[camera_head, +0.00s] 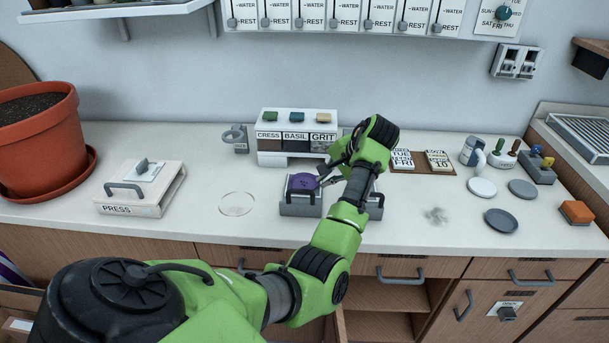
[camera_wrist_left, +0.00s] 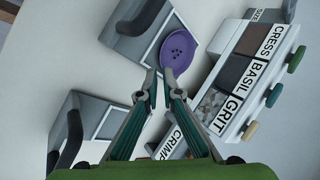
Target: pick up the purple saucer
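The purple saucer (camera_head: 303,182) is a small round dish resting on top of a grey box with a handle (camera_head: 301,208). In the left wrist view the saucer (camera_wrist_left: 179,50) shows several dark holes in its middle. My left gripper (camera_head: 326,177) is just right of the saucer in the head view. In the wrist view its two fingertips (camera_wrist_left: 159,74) are a small gap apart at the saucer's near edge, with nothing clearly held between them. I cannot tell whether a finger touches the rim. My right gripper is not in view.
A box labelled CRESS, BASIL, GRIT (camera_head: 296,134) stands close behind. A second handled grey box (camera_wrist_left: 98,118) is beside the gripper. A PRESS box (camera_head: 140,188) and a terracotta pot (camera_head: 38,140) are left. Grey discs (camera_head: 501,221) lie right. The front counter is mostly clear.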

